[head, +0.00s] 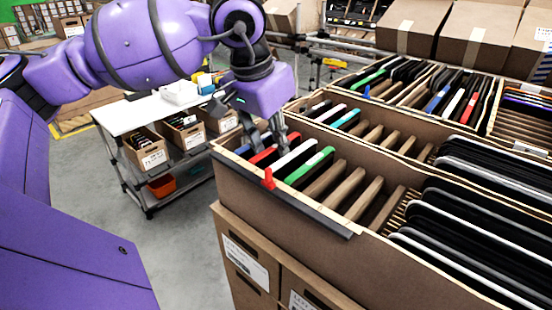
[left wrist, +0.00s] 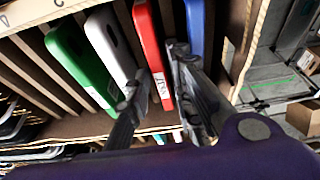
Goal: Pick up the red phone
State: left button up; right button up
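The red phone (head: 262,155) stands on edge in a slot of the near carton (head: 290,205), between a blue phone (head: 243,149) and a white phone (head: 291,158). In the left wrist view the red phone (left wrist: 150,45) has a white label near its near end. My left gripper (head: 268,144) is directly over it. In the left wrist view the fingers of my left gripper (left wrist: 158,68) are apart, one on the white phone's side and one on the blue phone's side. I cannot tell whether either touches the red phone. My right gripper is not in view.
A green phone (head: 309,166) stands beside the white one, followed by empty slots. Dark tablets (head: 470,225) fill the right side. A white-topped cart (head: 135,112) with small boxes stands behind at left.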

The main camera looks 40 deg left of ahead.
aim_at(274, 146)
pick_arm(q)
grip_shut()
jog(key=shift+r, duration=0.2)
notch_tip(274, 146, up, 10)
jog(key=shift+f, duration=0.15)
dwell(0.5)
